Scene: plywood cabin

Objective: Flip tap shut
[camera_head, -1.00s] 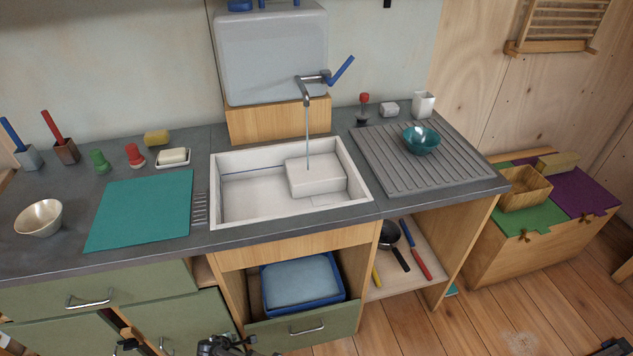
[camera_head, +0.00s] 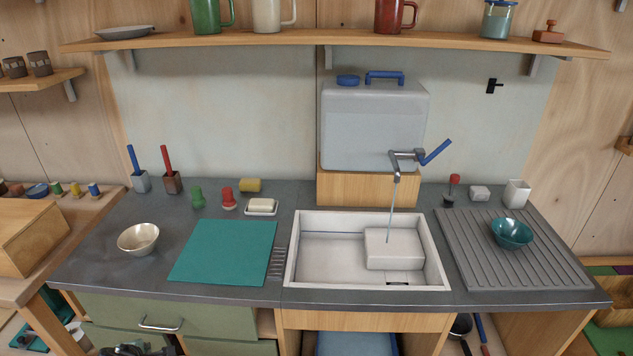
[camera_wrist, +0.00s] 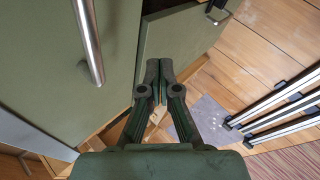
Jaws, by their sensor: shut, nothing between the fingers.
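The tap (camera_head: 403,157) is a grey metal spout with a blue lever (camera_head: 437,151) that slants up to the right. It sits at the front of a pale water container (camera_head: 374,124) on a wooden block. A thin stream of water (camera_head: 391,212) falls from the spout into the white sink (camera_head: 318,271), onto a white block (camera_head: 394,249). My gripper (camera_wrist: 161,66) shows in the wrist view with its fingers together and empty, low down beside green cabinet fronts and far from the tap.
A ridged drainboard (camera_head: 463,262) with a teal bowl (camera_head: 511,233) lies right of the sink. A teal mat (camera_head: 223,253) and cream bowl (camera_head: 138,238) are on the left. A shelf (camera_head: 344,45) with mugs runs above. A metal handle (camera_wrist: 88,40) is near my gripper.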

